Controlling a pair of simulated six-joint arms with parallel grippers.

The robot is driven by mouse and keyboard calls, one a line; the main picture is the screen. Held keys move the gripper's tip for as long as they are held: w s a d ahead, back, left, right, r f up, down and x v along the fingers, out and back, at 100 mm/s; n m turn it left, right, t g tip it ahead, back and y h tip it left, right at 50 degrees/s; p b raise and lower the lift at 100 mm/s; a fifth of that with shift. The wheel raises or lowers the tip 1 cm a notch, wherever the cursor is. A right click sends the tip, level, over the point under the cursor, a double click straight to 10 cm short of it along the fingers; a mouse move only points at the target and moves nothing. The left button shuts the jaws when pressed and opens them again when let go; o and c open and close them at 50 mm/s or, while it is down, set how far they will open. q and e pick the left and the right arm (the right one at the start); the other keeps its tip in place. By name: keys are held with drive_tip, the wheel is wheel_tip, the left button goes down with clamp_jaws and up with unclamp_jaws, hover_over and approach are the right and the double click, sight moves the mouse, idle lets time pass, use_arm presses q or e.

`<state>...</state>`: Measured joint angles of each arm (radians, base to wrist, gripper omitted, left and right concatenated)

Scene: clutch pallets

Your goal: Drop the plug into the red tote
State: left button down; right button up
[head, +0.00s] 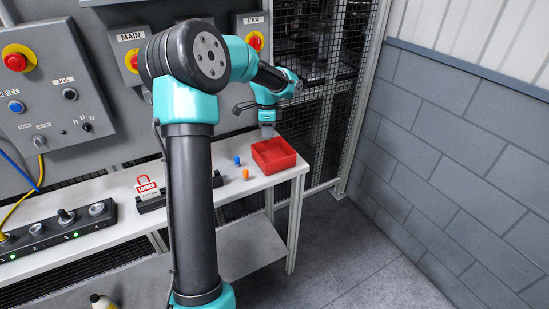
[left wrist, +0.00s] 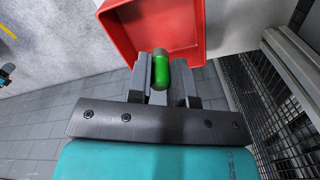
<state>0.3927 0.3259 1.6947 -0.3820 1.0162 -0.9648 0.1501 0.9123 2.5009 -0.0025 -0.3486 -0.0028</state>
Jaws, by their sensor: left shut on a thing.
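My left gripper (head: 267,131) is above the back-left corner of the red tote (head: 287,163), which stands at the right end of the white bench. In the left wrist view the gripper's two fingers (left wrist: 162,88) are shut on a green plug (left wrist: 161,71). The plug's upper end overlaps the open side of the red tote (left wrist: 196,31) in that view. The tote's visible inside looks empty. The held plug is hidden in the head view. My right gripper is in neither view.
A blue plug (head: 237,161) and an orange plug (head: 246,174) stand on the bench (head: 270,181) left of the tote. A red lockout padlock (head: 146,187) is farther left. A mesh fence (head: 335,130) rises behind; control panels (head: 60,80) are at the left.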

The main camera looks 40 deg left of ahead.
use_arm(q)
drive_tip(key=shift+f, duration=0.1)
drive_tip(key=shift+f, duration=2.9)
drive_tip(key=c, duration=0.9)
unclamp_jaws()
drive_tip(key=shift+c, duration=0.2)
drive_tip(key=shift+r, duration=0.1)
wheel_tip(320, 180, up, 17)
